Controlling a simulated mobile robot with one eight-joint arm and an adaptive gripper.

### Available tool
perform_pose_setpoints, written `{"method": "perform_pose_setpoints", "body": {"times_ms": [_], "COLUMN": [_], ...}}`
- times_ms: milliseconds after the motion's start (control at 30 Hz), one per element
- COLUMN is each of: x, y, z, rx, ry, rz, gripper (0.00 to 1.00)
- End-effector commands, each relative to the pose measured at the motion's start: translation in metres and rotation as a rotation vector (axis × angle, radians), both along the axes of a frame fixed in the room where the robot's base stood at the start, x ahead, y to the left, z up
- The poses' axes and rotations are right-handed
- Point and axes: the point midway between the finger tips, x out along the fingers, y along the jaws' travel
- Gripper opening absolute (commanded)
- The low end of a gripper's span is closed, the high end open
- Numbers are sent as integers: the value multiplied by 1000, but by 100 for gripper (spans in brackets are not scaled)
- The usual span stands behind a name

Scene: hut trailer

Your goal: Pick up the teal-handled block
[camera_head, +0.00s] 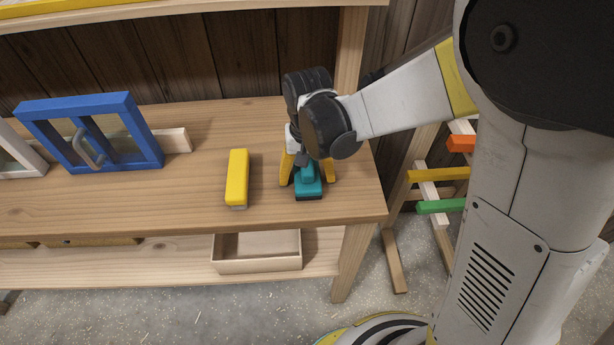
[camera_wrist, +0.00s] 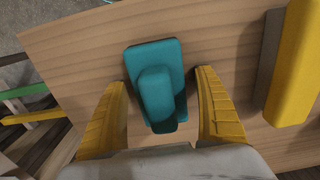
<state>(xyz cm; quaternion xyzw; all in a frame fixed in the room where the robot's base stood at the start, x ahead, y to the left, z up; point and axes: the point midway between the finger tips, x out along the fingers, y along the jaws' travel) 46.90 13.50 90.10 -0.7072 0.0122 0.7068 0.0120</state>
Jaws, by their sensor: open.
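The teal-handled block (camera_head: 309,188) sits on the wooden workbench (camera_head: 200,215) near its right end. It has a dark base and a raised teal grip. In the wrist view the teal-handled block (camera_wrist: 156,85) lies between the two yellow fingers, with bare wood showing on both sides of it. My gripper (camera_head: 308,175) is over the block from above, fingers spread to either side. In the wrist view my gripper (camera_wrist: 166,90) is open and neither finger visibly touches the block. The wrist partly hides the block in the head view.
A yellow-handled block (camera_head: 237,178) lies just left of the teal one, and also shows in the wrist view (camera_wrist: 293,65). A blue frame with a handle (camera_head: 91,134) stands further left. An empty open box (camera_head: 257,266) sits on the lower shelf. A rack with coloured bars (camera_head: 440,206) stands right.

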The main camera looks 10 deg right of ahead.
Motion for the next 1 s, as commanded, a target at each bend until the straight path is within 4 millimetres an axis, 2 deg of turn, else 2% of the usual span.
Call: {"method": "perform_pose_setpoints", "body": {"times_ms": [67,200,267,533,667,767,900,1000], "x": [0,0,0,0,0,0,0,-10], "y": [0,0,0,0,0,0,0,-20], "z": [1,1,1,2,9,21,47,59], "rx": [0,0,0,0,0,0,0,0], "ry": [0,0,0,0,0,0,1,1], "rz": [0,0,0,0,0,0,0,-5], "gripper": [79,36,18,17,17,17,17,17]}}
